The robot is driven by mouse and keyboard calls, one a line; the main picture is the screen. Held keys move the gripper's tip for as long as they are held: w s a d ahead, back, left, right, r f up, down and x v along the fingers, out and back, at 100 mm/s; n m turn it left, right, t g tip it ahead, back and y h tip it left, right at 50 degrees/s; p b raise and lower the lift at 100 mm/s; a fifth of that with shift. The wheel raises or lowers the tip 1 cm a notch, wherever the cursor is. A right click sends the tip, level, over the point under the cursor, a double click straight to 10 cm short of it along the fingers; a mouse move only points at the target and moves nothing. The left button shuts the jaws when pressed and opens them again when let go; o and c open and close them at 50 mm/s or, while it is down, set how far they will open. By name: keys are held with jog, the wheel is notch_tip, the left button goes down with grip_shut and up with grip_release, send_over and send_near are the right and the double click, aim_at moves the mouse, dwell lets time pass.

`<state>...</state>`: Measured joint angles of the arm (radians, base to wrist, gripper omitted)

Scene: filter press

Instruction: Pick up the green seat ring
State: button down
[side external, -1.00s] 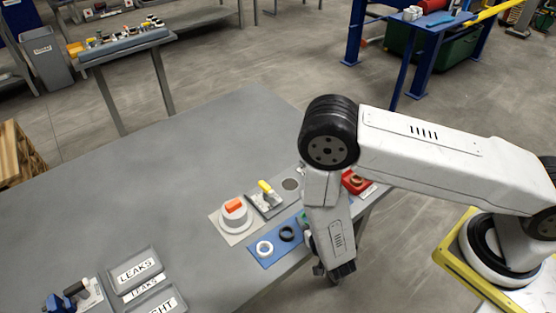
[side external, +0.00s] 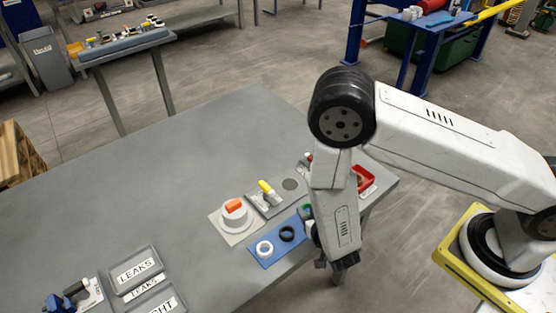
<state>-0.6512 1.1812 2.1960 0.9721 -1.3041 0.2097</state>
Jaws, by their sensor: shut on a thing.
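The green seat ring (side external: 307,209) shows only in part, at the left edge of my arm near the right end of the blue mat (side external: 267,256). My gripper (side external: 312,228) is at the ring and mostly hidden behind my own wrist. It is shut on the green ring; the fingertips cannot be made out. A white ring (side external: 264,248) and a black ring (side external: 287,233) lie apart on the blue mat, left of my gripper.
Behind the mat are a white round part with an orange top (side external: 235,213) and a grey tray with a yellow-handled tool (side external: 268,196). A red bin (side external: 364,178) stands right of my arm. Label trays (side external: 136,268) lie front left. The table's middle is clear.

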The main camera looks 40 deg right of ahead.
notch_tip(320, 180, up, 6)
dwell(0.5)
jog(key=shift+w, duration=0.1)
dwell(0.5)
jog(key=w+d+r+n+t+y, duration=0.1)
jog(key=w+d+r+n+y, duration=0.3)
jog(key=w+d+r, duration=0.5)
jog(key=shift+w+r+y, duration=0.5)
jog(key=shift+w+r, duration=1.05)
jog(key=shift+r, duration=0.5)
jog(key=shift+f, duration=0.1)
